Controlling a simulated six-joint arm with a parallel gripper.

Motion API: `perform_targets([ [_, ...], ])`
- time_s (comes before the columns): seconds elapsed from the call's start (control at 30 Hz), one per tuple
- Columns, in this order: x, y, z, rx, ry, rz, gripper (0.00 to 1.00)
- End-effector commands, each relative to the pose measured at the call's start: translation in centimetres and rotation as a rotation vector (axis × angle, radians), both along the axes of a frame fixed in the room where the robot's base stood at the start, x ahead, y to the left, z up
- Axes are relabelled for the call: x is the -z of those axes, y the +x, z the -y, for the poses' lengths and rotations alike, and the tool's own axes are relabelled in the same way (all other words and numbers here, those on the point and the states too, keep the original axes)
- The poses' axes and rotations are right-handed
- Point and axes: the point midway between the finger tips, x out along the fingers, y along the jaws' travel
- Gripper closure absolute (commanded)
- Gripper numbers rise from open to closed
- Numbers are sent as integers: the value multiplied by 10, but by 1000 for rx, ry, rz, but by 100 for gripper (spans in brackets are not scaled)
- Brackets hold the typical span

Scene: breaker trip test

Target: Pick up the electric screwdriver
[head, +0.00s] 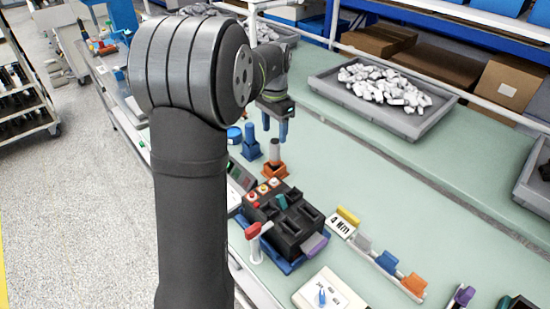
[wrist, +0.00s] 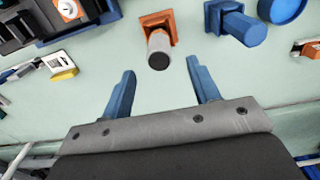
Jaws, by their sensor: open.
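My gripper (head: 274,128) hangs over the far part of the bench with its two blue fingers apart and nothing between them; both fingers show in the wrist view (wrist: 161,82). An upright cylinder (head: 274,152), grey with a dark end, stands in an orange square holder (head: 274,170), just below my fingers. In the wrist view this cylinder (wrist: 159,50) lies ahead of the gap between the fingertips, apart from them. It may be the electric screwdriver; I cannot tell for sure. A blue post on a blue base (head: 251,143) stands beside it.
A black test fixture (head: 290,222) with coloured buttons stands nearer, with a red-topped white handle (head: 257,242) beside it. Coloured clips on a rail (head: 387,262) and a white box (head: 325,293) lie to the right. A grey tray of white parts (head: 345,100) is behind. Green mat between is clear.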

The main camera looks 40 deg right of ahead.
Motion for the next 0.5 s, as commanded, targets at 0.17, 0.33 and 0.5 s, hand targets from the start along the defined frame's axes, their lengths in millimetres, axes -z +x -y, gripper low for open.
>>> perform_targets([
  [0.17,31,0,0,0,1,-1,44],
  [0.33,42,0,0,0,0,0,44],
  [0.5,62,-1,-1,0,2,-1,44],
])
